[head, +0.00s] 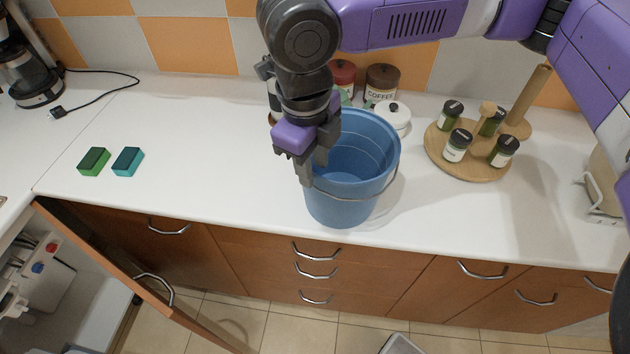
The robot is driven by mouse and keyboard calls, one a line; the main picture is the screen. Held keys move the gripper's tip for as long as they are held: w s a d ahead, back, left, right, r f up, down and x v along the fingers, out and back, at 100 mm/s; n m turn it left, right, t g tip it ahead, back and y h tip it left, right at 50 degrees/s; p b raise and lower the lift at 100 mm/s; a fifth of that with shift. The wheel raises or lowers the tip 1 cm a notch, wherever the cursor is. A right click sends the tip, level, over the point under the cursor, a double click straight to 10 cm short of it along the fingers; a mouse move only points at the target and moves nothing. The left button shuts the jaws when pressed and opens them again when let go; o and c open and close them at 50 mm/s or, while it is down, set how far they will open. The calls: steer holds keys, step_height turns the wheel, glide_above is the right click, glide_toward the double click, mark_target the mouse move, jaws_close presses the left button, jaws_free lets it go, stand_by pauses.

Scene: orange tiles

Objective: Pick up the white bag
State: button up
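I cannot clearly make out a white bag in the head view. A pale, cream-white object (598,190) with a thin white handle stands at the right end of the counter, cut by the edge and partly behind my arm; I cannot tell what it is. My gripper (314,172) points down over the counter, at the left rim of the blue bucket (345,205). Its dark fingers overlap the rim in the picture; whether they touch it, and how wide they are apart, is unclear.
A round wooden rack (470,166) with several jars stands right of the bucket. A white lidded pot (396,118) and canisters stand behind it. Two sponges (112,161) lie at left. A cabinet door (130,270) hangs open at lower left. The counter between sponges and bucket is clear.

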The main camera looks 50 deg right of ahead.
steer(key=shift+a+r, duration=0.2)
steer(key=shift+r, duration=1.55)
steer(key=w+a+r+m+t+y, duration=0.2)
steer(key=w+a+y, duration=0.15)
steer(key=a, duration=0.75)
steer(key=w+a+r+m+t+y, duration=0.1)
steer(key=w+a+t+y, duration=0.3)
steer(key=a, duration=0.7)
steer(key=w+a+r+m+t+y, duration=0.2)
steer(key=a+r+m+t+y, duration=0.3)
steer(key=a+r+m+y, duration=0.55)
steer(key=s+d+f+m+t+h, duration=0.35)
steer(key=d+f+m+h, duration=0.35)
steer(key=f+m, duration=0.3)
steer(key=s+d+f+m+t+h, duration=0.3)
steer(key=s+d+f+m+h, duration=0.35)
steer(key=m, duration=0.65)
steer(key=s+d+f+g+h, duration=0.1)
steer(key=s+d+f, duration=0.2)
steer(key=s, duration=0.4)
steer(key=s+d+f+m+g+h, duration=0.1)
steer(key=s+d+f, duration=0.3)
steer(key=s, duration=0.4)
steer(key=s+d+f+g+h+b, duration=0.1)
steer(key=s+d+f, duration=0.2)
steer(key=s, duration=0.4)
steer(key=shift+s+d+f, duration=0.15)
steer(key=shift+f, duration=0.1)
steer(key=shift+m, duration=0.25)
steer(key=c, duration=0.4)
